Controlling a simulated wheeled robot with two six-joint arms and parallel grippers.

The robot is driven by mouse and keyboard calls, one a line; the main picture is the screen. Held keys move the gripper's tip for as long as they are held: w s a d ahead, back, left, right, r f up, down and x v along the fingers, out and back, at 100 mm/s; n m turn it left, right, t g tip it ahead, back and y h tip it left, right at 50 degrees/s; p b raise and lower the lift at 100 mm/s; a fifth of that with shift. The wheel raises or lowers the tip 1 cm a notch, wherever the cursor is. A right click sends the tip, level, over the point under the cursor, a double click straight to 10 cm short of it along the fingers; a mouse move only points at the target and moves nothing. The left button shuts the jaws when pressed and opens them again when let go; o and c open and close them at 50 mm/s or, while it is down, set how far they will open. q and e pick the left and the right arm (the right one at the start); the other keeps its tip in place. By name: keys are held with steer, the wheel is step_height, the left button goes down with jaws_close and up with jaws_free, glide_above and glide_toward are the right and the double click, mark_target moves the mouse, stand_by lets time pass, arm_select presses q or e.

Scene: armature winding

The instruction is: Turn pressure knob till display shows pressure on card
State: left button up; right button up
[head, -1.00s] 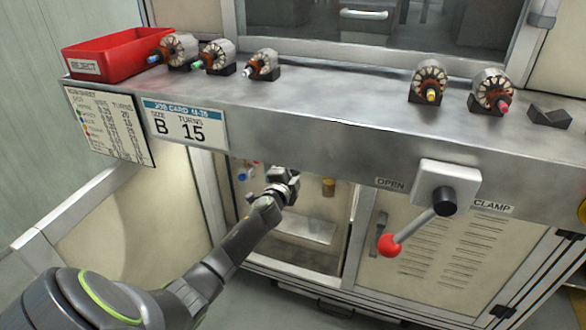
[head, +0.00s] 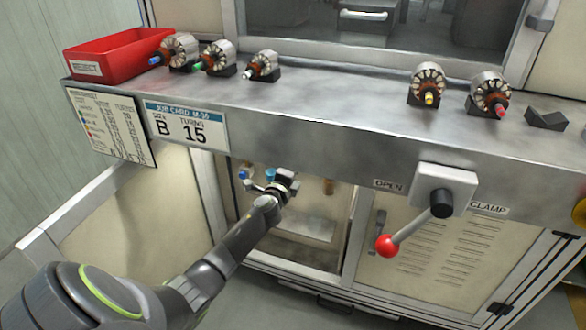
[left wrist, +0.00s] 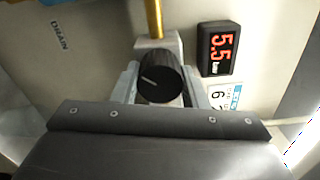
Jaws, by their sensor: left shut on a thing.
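The black pressure knob (left wrist: 160,84) with a white pointer line is between the fingers of my left gripper (left wrist: 158,72) in the left wrist view. The gripper is shut on it, and the pointer line is aimed to the upper left of that picture. The display (left wrist: 219,48) beside it reads 5.5 bar in red digits. A white and blue card (left wrist: 226,96) sits below the display. A 6 shows on it, but the rest is partly hidden. In the head view my left gripper (head: 282,184) reaches into the open cabinet bay under the bench. My right gripper is out of view.
A brass pipe (left wrist: 155,18) runs up from the knob's fitting, near a DRAIN label (left wrist: 60,35). The steel bench edge (head: 310,140) overhangs the bay. A red-balled clamp lever (head: 387,245) hangs to the right. Armatures (head: 428,85) and a red reject bin (head: 118,52) stand above.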

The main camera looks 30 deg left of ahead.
arm_select(q)
steer(key=shift+f, duration=0.1)
steer(key=o, duration=1)
steer(key=shift+c, duration=0.2)
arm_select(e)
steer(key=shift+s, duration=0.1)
arm_select(q)
steer(key=p+v, duration=0.2)
steer(key=v, duration=1.5)
steer(key=shift+s+d, duration=0.15)
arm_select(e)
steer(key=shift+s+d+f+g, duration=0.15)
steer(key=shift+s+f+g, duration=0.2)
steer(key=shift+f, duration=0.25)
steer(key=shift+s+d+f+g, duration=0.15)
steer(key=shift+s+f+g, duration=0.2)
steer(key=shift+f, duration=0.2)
